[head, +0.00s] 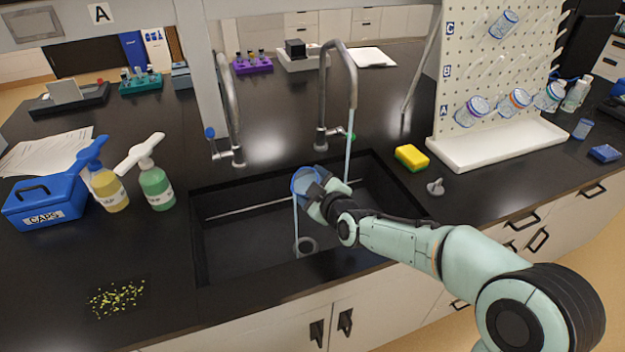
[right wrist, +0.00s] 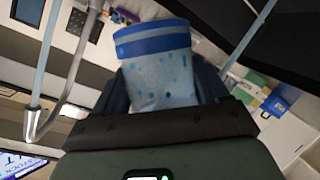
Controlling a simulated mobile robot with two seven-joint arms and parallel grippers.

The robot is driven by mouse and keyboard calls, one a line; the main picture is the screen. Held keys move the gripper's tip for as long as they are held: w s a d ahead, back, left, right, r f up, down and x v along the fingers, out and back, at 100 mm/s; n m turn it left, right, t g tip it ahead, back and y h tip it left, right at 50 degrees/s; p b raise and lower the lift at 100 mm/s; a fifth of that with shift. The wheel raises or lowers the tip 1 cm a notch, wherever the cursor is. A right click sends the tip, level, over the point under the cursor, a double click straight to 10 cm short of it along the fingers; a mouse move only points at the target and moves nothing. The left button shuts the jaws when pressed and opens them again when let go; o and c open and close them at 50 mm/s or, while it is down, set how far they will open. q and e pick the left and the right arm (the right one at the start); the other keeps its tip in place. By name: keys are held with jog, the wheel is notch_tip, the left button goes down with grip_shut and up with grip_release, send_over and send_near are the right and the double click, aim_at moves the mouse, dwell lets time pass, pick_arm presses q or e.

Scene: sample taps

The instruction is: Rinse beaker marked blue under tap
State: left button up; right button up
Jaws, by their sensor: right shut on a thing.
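My right gripper (head: 318,200) is shut on the blue-banded beaker (head: 304,181) and holds it tilted above the black sink (head: 240,245). In the right wrist view the clear beaker (right wrist: 158,75) sits between the fingers, with a blue band at its rim and blue drops on its wall. A thin stream (head: 296,225) falls from the beaker toward the drain (head: 306,246). The right tap (head: 351,80), with a green handle, runs a stream (head: 348,145) to the right of the beaker, apart from it. The left tap (head: 232,110), with a blue handle, shows no stream. My left gripper is not in view.
A yellow sponge (head: 411,157) and a grey stopper (head: 435,187) lie right of the sink. A pegboard rack (head: 490,75) with banded beakers stands behind them. Two pump bottles and a blue CAPS box (head: 45,203) stand on the left. Green-yellow bits (head: 117,298) lie front left.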

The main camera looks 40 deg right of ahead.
jog(key=shift+r+n+h+p, duration=0.15)
jog(key=shift+n+h+p, duration=0.15)
jog(key=shift+n+p, duration=0.25)
jog(key=shift+n+t+h+p, duration=0.3)
jog(key=shift+n+p, duration=0.15)
jog(key=shift+n, duration=0.2)
jog(key=shift+d+n+t+h, duration=0.1)
jog(key=shift+n+t+h, duration=0.3)
jog(key=shift+n, duration=0.5)
jog(key=n+t+h+b, duration=0.1)
jog(key=n, duration=0.2)
jog(key=n+t+b, duration=0.1)
jog(key=n+b, duration=0.1)
jog(key=n, duration=0.1)
jog(key=shift+b, duration=0.3)
jog(key=n+t+b, duration=0.2)
jog(key=n+b, duration=0.2)
jog(key=shift+r+n, duration=0.15)
jog(key=shift+n, duration=0.15)
pick_arm(q)
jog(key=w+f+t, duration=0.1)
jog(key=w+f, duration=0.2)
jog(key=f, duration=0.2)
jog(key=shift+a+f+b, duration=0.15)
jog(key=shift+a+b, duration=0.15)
jog(key=shift+b, duration=0.15)
pick_arm(e)
jog(key=shift+r+n, duration=0.15)
jog(key=shift+n, duration=0.65)
jog(key=shift+y, duration=0.3)
